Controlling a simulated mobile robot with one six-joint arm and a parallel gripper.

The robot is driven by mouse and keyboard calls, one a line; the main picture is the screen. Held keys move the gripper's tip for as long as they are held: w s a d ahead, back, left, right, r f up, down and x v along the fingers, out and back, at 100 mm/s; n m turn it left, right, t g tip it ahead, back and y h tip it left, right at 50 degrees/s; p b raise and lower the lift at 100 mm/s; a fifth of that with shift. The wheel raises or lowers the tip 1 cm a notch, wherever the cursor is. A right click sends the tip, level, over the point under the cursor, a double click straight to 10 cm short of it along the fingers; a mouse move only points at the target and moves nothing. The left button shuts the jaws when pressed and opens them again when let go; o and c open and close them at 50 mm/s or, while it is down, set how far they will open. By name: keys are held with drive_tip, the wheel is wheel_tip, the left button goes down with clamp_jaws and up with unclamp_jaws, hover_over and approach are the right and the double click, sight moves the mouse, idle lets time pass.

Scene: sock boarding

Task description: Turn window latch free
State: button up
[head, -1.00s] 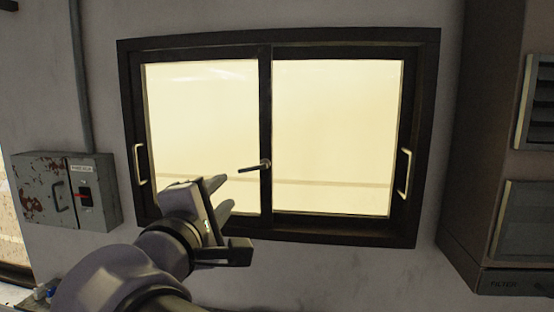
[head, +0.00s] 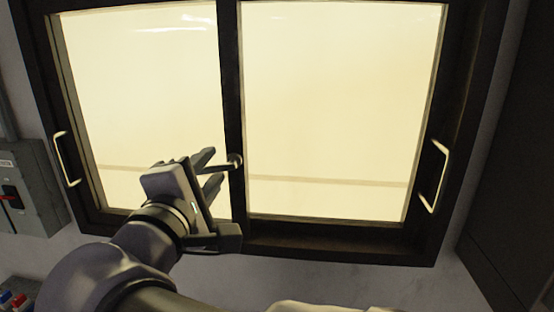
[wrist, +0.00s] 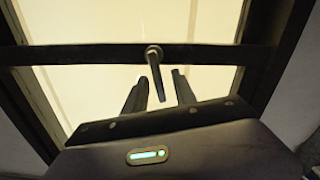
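The window (head: 340,110) has a dark frame and two bright panes. Its latch (head: 235,160) sits on the middle upright, with a round pivot; in the head view its lever points left and is partly hidden by my gripper (head: 210,172). In the wrist view the latch lever (wrist: 156,82) runs from the pivot down toward my gripper (wrist: 158,88). The two fingers are apart, one on each side of the lever's free end. I see a gap on both sides, so the gripper is open and not clamped on it.
Pale pull handles stand on the window's left side (head: 66,159) and right side (head: 434,176). A grey switch box (head: 28,187) is on the wall at left. A dark cabinet (head: 515,160) stands at right. Small red and blue items (head: 14,300) show at lower left.

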clamp_jaws()
drive_tip(key=m+b, duration=0.1)
drive_tip(key=b, duration=0.2)
drive_tip(key=shift+f, duration=0.2)
drive_tip(key=shift+r+m+b, duration=0.4)
drive_tip(key=shift+m+b, duration=0.4)
drive_tip(key=shift+b, duration=0.4)
drive_tip(key=shift+r, duration=0.35)
unclamp_jaws()
drive_tip(key=shift+f, duration=0.15)
